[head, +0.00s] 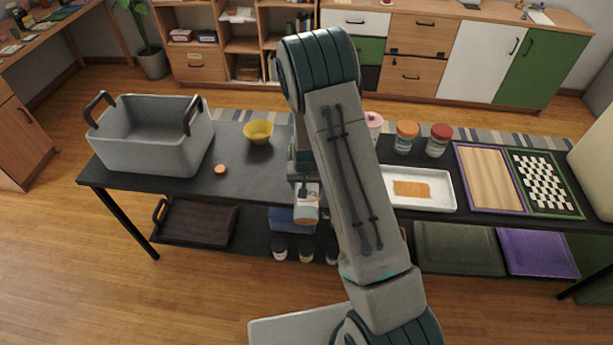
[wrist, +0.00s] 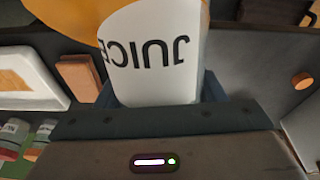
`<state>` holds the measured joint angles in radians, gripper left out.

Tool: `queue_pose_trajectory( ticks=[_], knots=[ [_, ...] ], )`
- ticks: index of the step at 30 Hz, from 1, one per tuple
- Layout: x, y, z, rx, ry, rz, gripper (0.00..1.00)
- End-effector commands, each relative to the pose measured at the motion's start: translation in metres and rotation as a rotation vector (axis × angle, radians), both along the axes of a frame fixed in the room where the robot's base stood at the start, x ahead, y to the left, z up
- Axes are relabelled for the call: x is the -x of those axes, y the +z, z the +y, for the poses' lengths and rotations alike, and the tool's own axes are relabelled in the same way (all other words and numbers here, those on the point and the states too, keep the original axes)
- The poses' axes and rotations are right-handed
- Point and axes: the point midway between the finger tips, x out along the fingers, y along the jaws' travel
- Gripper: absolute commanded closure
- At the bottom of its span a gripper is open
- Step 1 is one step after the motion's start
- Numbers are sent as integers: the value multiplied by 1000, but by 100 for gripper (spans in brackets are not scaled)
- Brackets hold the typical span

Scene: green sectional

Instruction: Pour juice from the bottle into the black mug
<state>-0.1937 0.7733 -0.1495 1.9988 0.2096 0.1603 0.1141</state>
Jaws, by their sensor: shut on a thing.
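The juice bottle (wrist: 155,55) shows in the wrist view with a white label reading JUICE, upside down in the picture, and an orange part at the top left. My gripper (wrist: 160,92) is shut on it, its dark fingers on either side of the label.
A small orange disc (head: 220,169) lies on the dark table (head: 245,185). A yellow bowl (head: 258,132) and a grey handled bin (head: 150,135) stand left. Right of my arm are a white tray (head: 425,203), two jars (head: 405,138) and framed boards (head: 490,178). A brown block (wrist: 80,77) lies near the bottle.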

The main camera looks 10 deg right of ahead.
Motion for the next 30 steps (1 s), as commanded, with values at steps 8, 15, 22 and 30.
queue_pose_trajectory(
  ticks=[8, 15, 22, 30],
  knots=[
    [-1, 2, 0, -4, 0, 17, 75],
    [0, 1, 0, -3, 0, 14, 75],
    [-3, -8, 0, 22, 2, -103, 75],
    [-9, -8, -1, 56, 1, -256, 75]
  ],
)
